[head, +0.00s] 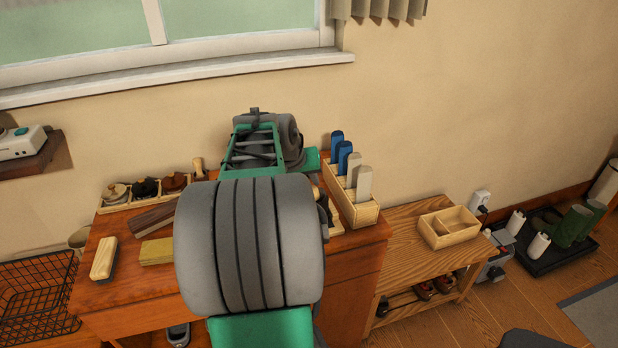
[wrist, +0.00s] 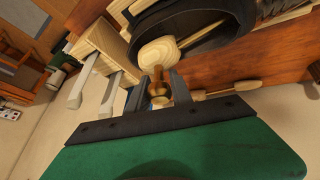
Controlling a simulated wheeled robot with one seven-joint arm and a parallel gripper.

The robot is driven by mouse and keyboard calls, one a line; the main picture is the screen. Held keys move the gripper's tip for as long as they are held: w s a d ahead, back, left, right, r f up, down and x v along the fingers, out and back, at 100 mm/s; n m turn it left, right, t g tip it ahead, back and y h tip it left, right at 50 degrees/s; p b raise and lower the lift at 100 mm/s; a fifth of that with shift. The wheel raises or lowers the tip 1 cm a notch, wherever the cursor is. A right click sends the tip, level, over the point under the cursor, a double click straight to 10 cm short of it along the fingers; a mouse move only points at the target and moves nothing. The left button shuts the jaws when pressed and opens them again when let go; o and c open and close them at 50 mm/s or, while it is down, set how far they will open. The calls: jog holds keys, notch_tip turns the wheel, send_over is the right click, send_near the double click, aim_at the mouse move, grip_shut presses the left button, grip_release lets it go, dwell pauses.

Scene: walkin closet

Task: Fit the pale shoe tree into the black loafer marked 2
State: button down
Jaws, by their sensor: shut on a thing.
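In the wrist view, my gripper (wrist: 172,92) is shut on the brass knob (wrist: 158,92) at the heel end of the pale shoe tree (wrist: 160,52). The tree's round wooden heel block and thin rod show at the opening of a black loafer (wrist: 222,28). The rod points into the dark opening; the tree's front end is not clear, and I cannot tell how deep it sits. No number mark is readable on this loafer. In the head view my arm hides the loafer, the shoe tree and my fingertips.
A pale box (head: 367,213) with upright blue and pale pieces stands at the desk's right end, close to my gripper in the wrist view (wrist: 100,42). Brushes, including one (head: 104,258), lie on the desk (head: 130,290). A low bench (head: 405,225) stands right of it.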

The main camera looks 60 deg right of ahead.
jog(key=shift+s+d+f+t+y+b, duration=0.15)
jog(key=shift+s+f+y+b, duration=0.05)
jog(key=shift+f+b, duration=0.3)
jog(key=shift+s+d+f+t+y+b, duration=0.2)
jog(key=shift+f+b, duration=0.15)
jog(key=shift+f, duration=0.25)
jog(key=shift+s+a+f+t+y+b, duration=0.15)
jog(key=shift+f+y+b, duration=0.05)
jog(key=shift+f, duration=0.3)
jog(key=shift+s+a+f+t+y+b, duration=0.1)
jog(key=shift+a+f+y+b, duration=0.1)
jog(key=shift+f, duration=0.3)
jog(key=c, duration=1.3)
grip_release()
jog(key=shift+f, duration=0.1)
jog(key=shift+o, duration=0.2)
jog(key=shift+s+d+r+p, duration=0.1)
jog(key=shift+d+r+p, duration=0.05)
jog(key=shift+r+p, duration=0.45)
jog(key=shift+d+r+p, duration=0.15)
jog(key=shift+r+p, duration=0.2)
jog(key=shift+r, duration=0.35)
jog(key=shift+o, duration=1)
notch_tip(320, 180, up, 2)
jog(key=shift+d+r+p, duration=0.15)
jog(key=shift+p, duration=0.45)
jog(key=shift+w+r+p, duration=0.2)
jog(key=shift+r+p, duration=1)
jog(key=shift+r, duration=0.8)
